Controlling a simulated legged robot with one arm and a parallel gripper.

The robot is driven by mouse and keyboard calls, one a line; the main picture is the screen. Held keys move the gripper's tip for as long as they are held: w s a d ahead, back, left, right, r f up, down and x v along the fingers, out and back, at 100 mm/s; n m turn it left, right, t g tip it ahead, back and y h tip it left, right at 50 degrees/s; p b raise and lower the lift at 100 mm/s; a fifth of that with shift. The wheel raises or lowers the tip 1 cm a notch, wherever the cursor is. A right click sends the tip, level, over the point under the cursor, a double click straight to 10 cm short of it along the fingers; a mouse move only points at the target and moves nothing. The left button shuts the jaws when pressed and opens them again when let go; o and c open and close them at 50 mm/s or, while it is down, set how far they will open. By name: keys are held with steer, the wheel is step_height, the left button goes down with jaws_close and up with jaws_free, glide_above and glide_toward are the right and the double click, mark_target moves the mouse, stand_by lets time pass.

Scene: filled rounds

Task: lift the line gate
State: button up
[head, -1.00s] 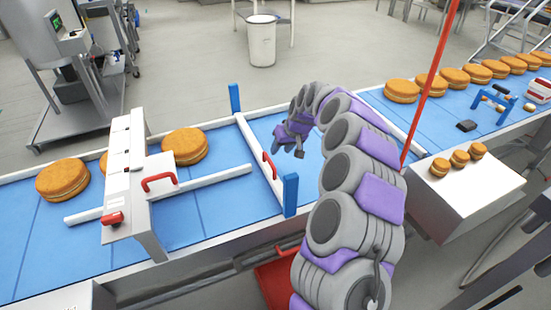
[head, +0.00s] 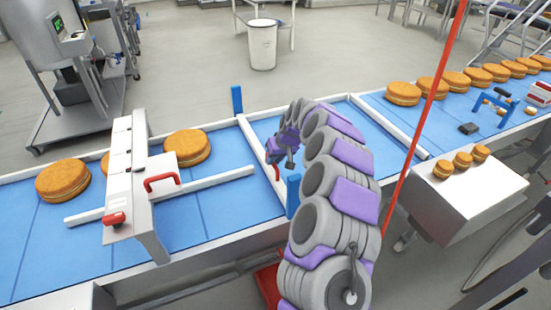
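The line gate (head: 246,132) is a white bar across the blue belt between two blue posts, with a red handle on it. It lies low, level with the belt sides. My gripper (head: 277,157) is at the gate's red handle (head: 277,173) and covers most of it. Only small red parts show beside the fingers. I cannot tell whether the fingers touch the handle or are closed around it. The far blue post (head: 237,99) is clear, and my arm partly covers the near blue post (head: 293,195).
Filled rounds (head: 187,148) lie on the belt left of the gate, by a white housing (head: 128,170) with red handles. More rounds (head: 403,94) line the belt at the right. A white box (head: 468,193) carries three small rounds. A red pole (head: 423,105) stands right of my arm.

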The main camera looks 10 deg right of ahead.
steer(key=shift+a, duration=0.3)
steer(key=shift+c, duration=0.7)
jaws_close()
steer(key=shift+d, duration=0.3)
steer(key=shift+a, duration=0.15)
step_height(320, 180, up, 11)
steer(key=p, duration=0.4)
steer(key=o, duration=0.5)
jaws_free()
steer(key=shift+o, duration=0.2)
